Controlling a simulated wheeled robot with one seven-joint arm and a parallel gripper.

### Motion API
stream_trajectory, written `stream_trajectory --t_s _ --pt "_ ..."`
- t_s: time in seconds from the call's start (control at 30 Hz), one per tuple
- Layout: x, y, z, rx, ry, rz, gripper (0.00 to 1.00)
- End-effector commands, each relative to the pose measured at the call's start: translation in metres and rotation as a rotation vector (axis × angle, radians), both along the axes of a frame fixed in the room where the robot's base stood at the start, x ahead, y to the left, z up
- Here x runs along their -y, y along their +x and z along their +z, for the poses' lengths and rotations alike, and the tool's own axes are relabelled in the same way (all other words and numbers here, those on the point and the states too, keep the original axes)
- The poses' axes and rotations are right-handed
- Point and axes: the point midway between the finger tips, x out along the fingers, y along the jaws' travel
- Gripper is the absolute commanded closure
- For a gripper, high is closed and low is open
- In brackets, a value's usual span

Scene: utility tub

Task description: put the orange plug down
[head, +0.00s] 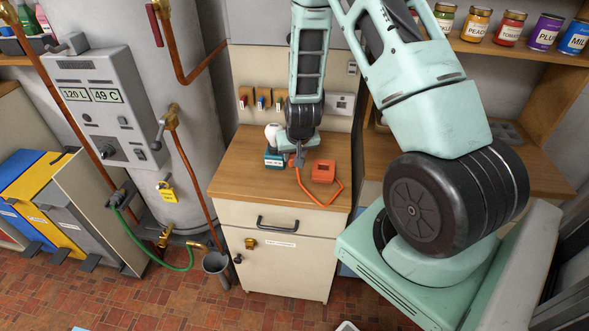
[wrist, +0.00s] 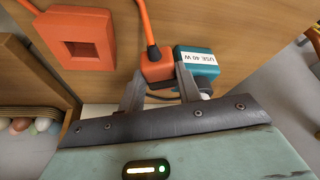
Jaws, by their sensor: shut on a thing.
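My gripper (head: 297,160) is low over the wooden top of the small cabinet. In the wrist view its two fingers (wrist: 160,85) are shut on the orange plug (wrist: 156,68), whose orange cord leads away from it. A teal block (wrist: 197,60) labelled "USE 40 W" is right beside the plug and the right finger; it also shows in the head view (head: 273,158). I cannot tell whether plug and block touch, or whether the plug touches the top. In the head view the gripper mostly hides the plug.
An orange block with a square recess (head: 323,171) lies on the wooden cabinet top (head: 237,165), right of my gripper in the head view. The orange cord (head: 316,201) loops near the front edge. A white bulb (head: 272,132) is above the teal block. Wall switches and a socket (head: 341,102) are behind.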

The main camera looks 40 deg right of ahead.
Motion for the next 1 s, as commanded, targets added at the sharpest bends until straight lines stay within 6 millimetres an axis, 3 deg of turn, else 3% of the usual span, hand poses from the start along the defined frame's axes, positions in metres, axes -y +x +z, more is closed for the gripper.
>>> stream_trajectory --t_s 0.3,0.7,0.73,0.8,1.0 --pt "0.0 0.0 -0.039 -0.001 0.0 -0.001 0.89" --pt "0.0 0.0 -0.041 0.0 0.0 0.0 0.89" --pt "0.0 0.0 -0.041 0.0 0.0 0.0 0.64" --pt "0.0 0.0 -0.04 0.0 0.0 0.0 0.44" --pt "0.0 0.0 -0.04 0.0 0.0 0.0 0.44"
